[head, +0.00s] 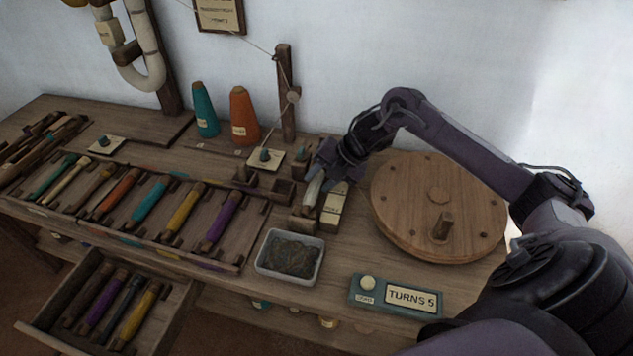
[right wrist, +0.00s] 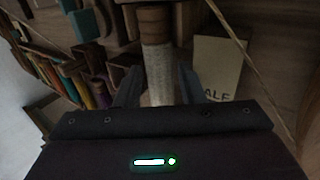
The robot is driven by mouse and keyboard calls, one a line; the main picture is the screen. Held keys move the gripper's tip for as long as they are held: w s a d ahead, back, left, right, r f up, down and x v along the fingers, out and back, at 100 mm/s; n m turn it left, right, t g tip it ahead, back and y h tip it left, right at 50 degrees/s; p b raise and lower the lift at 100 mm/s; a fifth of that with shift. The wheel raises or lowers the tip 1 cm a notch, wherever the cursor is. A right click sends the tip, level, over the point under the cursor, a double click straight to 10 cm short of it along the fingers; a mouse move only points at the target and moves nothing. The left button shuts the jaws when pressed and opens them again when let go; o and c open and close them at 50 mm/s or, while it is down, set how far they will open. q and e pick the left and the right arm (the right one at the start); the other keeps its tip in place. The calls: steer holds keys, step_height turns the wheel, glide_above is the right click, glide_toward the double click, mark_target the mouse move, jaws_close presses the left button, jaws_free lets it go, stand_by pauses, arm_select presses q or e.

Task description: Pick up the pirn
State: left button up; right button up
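A pirn wound with pale thread (head: 313,190) is at the small wooden winder blocks, left of the big wheel. In the right wrist view the pirn (right wrist: 158,72) shows a brown wooden end and a pale wound body. My right gripper (head: 320,176) is over the pirn, reaching in from the right. In the right wrist view its two fingers (right wrist: 160,88) stand on either side of the pirn, with what looks like a narrow gap at each side, so it appears open. The pirn's near end is hidden behind the gripper body. My left gripper does not show.
A round wooden wheel (head: 438,195) stands right of the pirn. A cream label block (head: 334,208) is close beside it.

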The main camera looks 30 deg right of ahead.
steer(key=c, duration=0.7)
steer(key=shift+r, duration=0.1)
